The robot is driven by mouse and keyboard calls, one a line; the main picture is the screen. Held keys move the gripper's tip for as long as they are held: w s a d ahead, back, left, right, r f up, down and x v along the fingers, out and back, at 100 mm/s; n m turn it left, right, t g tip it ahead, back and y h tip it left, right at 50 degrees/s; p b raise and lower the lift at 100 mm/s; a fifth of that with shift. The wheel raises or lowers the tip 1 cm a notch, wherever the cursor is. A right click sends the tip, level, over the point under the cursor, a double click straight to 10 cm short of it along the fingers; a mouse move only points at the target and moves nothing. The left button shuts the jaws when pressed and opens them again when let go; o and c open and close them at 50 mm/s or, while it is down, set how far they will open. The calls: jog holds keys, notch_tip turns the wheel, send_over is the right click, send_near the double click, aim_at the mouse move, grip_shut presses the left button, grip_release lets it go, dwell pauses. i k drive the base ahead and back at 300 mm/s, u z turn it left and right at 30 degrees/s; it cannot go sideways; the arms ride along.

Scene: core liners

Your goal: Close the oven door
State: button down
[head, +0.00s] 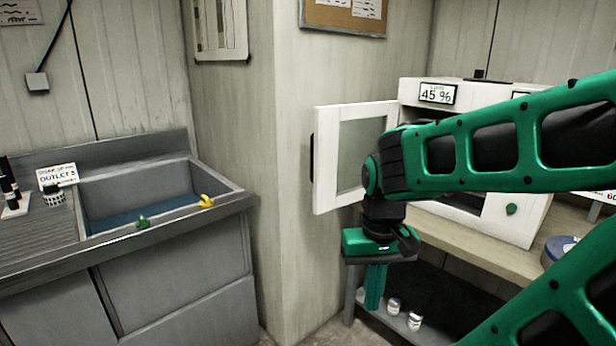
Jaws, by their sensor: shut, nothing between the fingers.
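The oven (515,217) is a white box on a wooden bench at the right. Its door (326,195) has a white frame, a grey window and a dark handle (312,158) on its left edge. The door stands open, swung out to the left. My gripper (374,288) points down in front of the bench edge, below and to the right of the door. Its green fingers are together with nothing between them. I cannot tell whether the arm touches the door.
The wooden bench (468,246) has a lower shelf with small white cups (414,321). A blue-lidded tub (558,250) sits on the bench at the right. A wall corner (290,230) stands left of the door. A grey sink (150,195) is at the far left.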

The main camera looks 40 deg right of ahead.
aim_at(325, 140)
jog(key=i, duration=1)
